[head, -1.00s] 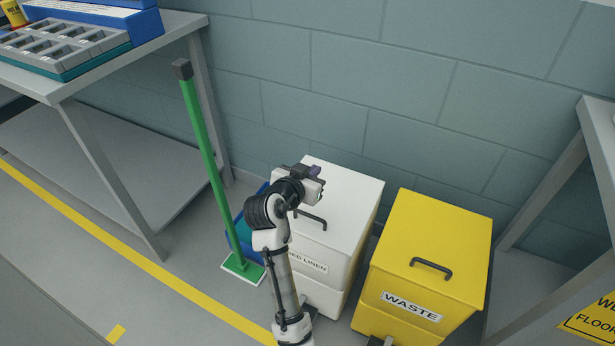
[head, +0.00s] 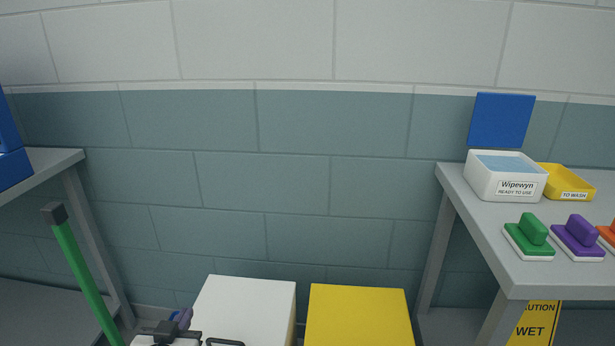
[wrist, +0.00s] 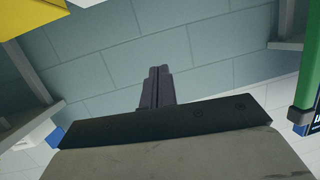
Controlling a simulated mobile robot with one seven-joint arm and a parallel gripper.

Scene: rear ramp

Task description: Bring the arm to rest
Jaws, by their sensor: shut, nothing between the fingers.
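My gripper (head: 183,318) shows only partly at the bottom of the head view, where its purple fingers are beside the left edge of the white bin's lid (head: 245,305). In the wrist view my gripper (wrist: 156,76) has its two dark fingers together and empty, pointing toward the block wall. Most of my arm is below the head view's lower edge.
The yellow bin (head: 358,315) stands right of the white one. A green-handled tool (head: 85,280) leans at left by a grey table (head: 60,160). The right table (head: 480,235) holds a white tub (head: 490,188), a yellow tray (head: 568,183) and several brushes.

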